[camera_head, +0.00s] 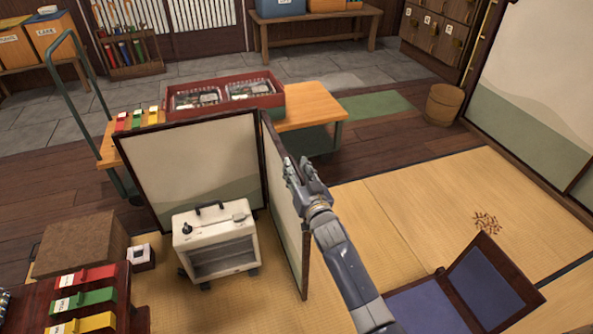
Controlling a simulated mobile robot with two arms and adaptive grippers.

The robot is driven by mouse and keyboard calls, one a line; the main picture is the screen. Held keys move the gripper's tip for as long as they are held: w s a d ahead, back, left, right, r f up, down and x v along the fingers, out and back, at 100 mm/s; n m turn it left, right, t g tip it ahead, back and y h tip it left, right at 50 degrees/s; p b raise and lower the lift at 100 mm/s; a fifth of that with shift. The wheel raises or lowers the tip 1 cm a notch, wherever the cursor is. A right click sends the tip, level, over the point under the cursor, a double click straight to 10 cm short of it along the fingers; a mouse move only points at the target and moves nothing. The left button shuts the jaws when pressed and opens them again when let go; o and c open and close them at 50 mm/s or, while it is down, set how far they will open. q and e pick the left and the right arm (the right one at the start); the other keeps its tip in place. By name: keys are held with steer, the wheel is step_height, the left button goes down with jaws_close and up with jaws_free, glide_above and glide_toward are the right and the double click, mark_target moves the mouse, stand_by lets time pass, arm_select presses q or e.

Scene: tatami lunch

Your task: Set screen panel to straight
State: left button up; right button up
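A folding screen stands on the tatami. Its left panel (192,165) is broad, cream with a green lower band, in a dark frame. Its other screen panel (283,205) is hinged at the right end of that one and folds toward me at a sharp angle. My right gripper (299,168) is at the top edge of this angled panel, its arm coming from the lower right. Its two fingers look apart and overlap the panel's frame; whether they touch or clasp it I cannot tell. My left gripper is out of view.
A white wheeled cabinet (214,240) stands inside the screen's fold, close to both panels. A low wooden table (313,105) with a red crate (226,92) is behind. A blue-cushioned floor chair (490,280) is at the lower right. Tatami right of the screen (400,215) is mostly clear.

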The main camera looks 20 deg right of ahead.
steer(key=shift+w, duration=0.25)
jaws_close()
steer(key=shift+d+r, duration=0.1)
